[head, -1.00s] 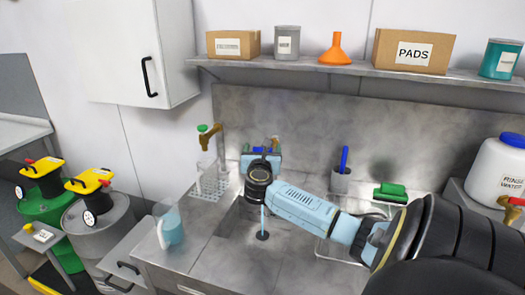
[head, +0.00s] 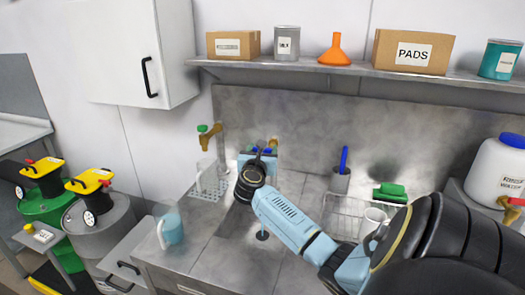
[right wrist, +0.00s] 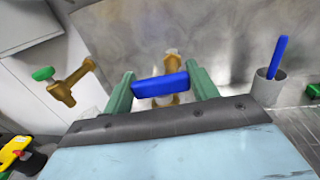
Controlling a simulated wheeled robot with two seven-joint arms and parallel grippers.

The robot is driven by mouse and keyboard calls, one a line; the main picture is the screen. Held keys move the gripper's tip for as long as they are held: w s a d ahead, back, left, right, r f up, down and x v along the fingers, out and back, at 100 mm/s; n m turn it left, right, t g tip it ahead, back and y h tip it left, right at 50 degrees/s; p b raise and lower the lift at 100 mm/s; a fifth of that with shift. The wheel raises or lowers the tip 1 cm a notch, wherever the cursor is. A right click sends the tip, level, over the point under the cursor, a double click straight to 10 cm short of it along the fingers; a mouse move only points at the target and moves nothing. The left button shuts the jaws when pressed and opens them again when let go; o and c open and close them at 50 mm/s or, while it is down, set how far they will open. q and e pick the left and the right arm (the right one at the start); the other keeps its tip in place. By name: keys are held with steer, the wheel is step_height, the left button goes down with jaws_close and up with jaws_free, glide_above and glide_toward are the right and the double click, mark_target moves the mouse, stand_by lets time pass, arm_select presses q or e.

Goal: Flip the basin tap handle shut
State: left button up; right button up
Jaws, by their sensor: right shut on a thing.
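The basin tap is brass and stands at the back of the steel basin; in the right wrist view its body (right wrist: 172,62) shows behind its blue handle (right wrist: 160,85). The handle looks like a short flat bar, slightly tilted. My right gripper (right wrist: 160,84) has its green fingers on either side of the handle and is shut on it. In the head view my right gripper (head: 261,152) reaches the tap from the front, and my wrist and forearm hide most of the tap. My left gripper is not in view.
A second brass tap with a green handle (head: 209,132) stands left, above a drip grate. A light blue jug (head: 170,230) sits at the counter's front left. A brush holder (head: 340,180) and wire rack (head: 345,222) stand right. A shelf (head: 330,68) runs above.

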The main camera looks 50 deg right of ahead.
steer(key=shift+m+g+h+b, duration=0.3)
steer(key=shift+m+g+b, duration=0.2)
steer(key=shift+g, duration=0.2)
steer(key=shift+c, duration=0.2)
steer(key=shift+r+m+g, duration=0.1)
steer(key=shift+m+g, duration=0.2)
steer(key=shift+g, duration=0.1)
steer(key=o, duration=1)
steer(key=b+v, duration=0.2)
steer(key=v, duration=1.1)
steer(key=shift+a+f, duration=0.2)
